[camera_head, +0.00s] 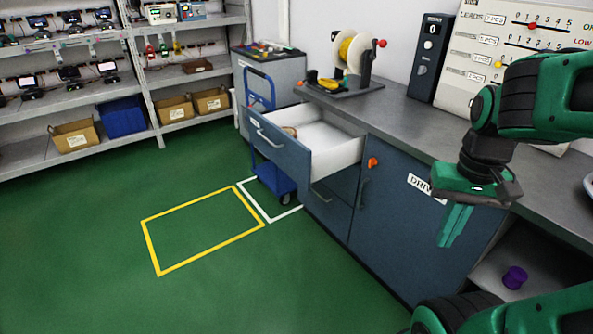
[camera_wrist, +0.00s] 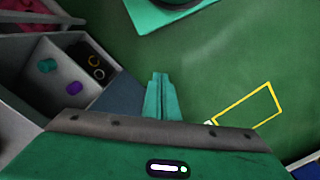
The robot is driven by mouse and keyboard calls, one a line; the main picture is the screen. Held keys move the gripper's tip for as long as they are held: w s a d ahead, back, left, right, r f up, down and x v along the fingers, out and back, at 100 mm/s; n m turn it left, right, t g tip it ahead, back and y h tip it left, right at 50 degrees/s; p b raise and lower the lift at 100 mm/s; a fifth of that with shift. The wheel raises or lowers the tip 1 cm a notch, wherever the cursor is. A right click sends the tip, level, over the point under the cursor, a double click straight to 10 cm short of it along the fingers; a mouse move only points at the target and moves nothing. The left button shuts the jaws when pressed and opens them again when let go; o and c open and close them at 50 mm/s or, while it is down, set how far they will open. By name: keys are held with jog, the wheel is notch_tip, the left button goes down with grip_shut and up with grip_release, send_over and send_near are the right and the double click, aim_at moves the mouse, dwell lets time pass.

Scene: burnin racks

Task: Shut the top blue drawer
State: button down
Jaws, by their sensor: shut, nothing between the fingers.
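The top blue drawer (camera_head: 277,146) in the head view is pulled out from the bench. Its white inside shows, with a small brownish item (camera_head: 290,131) near its front. A metal bar handle is on its blue front. My gripper (camera_head: 449,243) is shut and empty, pointing down in front of the blue cabinet, to the right of the drawer and apart from it. In the wrist view the closed fingers (camera_wrist: 161,80) show over the green floor. The top drawer cannot be made out for certain in the wrist view.
A lower blue drawer (camera_head: 330,200) sits below and looks shut. An orange knob (camera_head: 372,162) is on the cabinet. An open bay holds a purple spool (camera_head: 515,277). A blue cart (camera_head: 272,178) stands behind the drawer. Green floor with a yellow outline (camera_head: 158,272) is clear.

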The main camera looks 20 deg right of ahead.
jog(key=w+a+f+n+t+h, duration=0.1)
jog(key=w+n, duration=0.1)
jog(key=w, duration=1.2)
jog(key=w+a+f+n+t+h, duration=0.1)
jog(key=w+f+n+h, duration=0.1)
jog(key=w, duration=1.1)
jog(key=w+a+f+n+t+h, duration=0.15)
jog(key=w+a+f, duration=0.25)
jog(key=w+a, duration=0.6)
jog(key=w+a+f+n+t, duration=0.3)
jog(key=w+a+f, duration=0.1)
jog(key=w+a, duration=0.6)
send_near(299, 173)
jog(key=shift+x, duration=2.1)
